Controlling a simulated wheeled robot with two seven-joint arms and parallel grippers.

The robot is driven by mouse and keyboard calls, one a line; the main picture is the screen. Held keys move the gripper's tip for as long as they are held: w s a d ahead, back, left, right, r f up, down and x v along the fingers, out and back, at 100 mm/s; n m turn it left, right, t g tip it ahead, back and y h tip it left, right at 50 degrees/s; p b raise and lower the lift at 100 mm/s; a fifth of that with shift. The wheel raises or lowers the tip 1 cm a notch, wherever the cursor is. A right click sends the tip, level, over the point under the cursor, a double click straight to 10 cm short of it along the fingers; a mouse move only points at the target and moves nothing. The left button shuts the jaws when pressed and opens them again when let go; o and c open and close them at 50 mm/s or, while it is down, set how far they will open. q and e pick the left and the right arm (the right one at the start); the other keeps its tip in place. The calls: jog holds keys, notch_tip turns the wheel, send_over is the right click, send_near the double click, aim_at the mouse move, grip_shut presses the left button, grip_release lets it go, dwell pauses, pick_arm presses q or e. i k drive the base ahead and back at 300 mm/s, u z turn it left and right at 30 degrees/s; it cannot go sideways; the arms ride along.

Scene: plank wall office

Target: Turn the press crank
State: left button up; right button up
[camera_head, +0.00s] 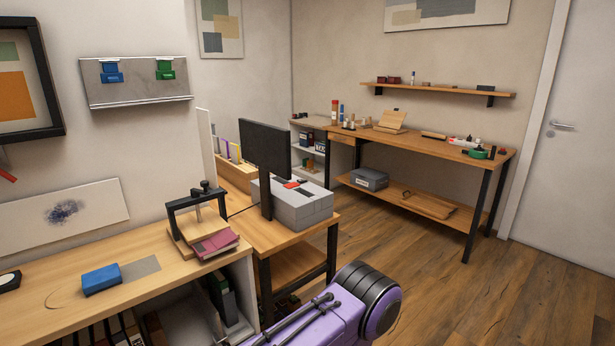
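The press (173,206) stands on the wooden counter at the left, with a black frame over a wooden board (207,241). Its dark crank (207,188) sits on top of the frame, above a vertical screw. Reddish books or pads (218,248) lie at the press, under or beside the board; I cannot tell which. The crank is small here, and its exact angle is hard to read. Neither of my grippers shows in the head view, and nothing is seen touching the press.
A blue block (101,279) lies on the counter (55,310) left of the press. A desk with a dark monitor (264,148) and a grey box (305,208) adjoins on the right. A workbench (455,158) stands farther back. Wood floor (440,290) is open at right.

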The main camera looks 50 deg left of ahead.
aim_at(195, 192)
jog(key=u, duration=1.8)
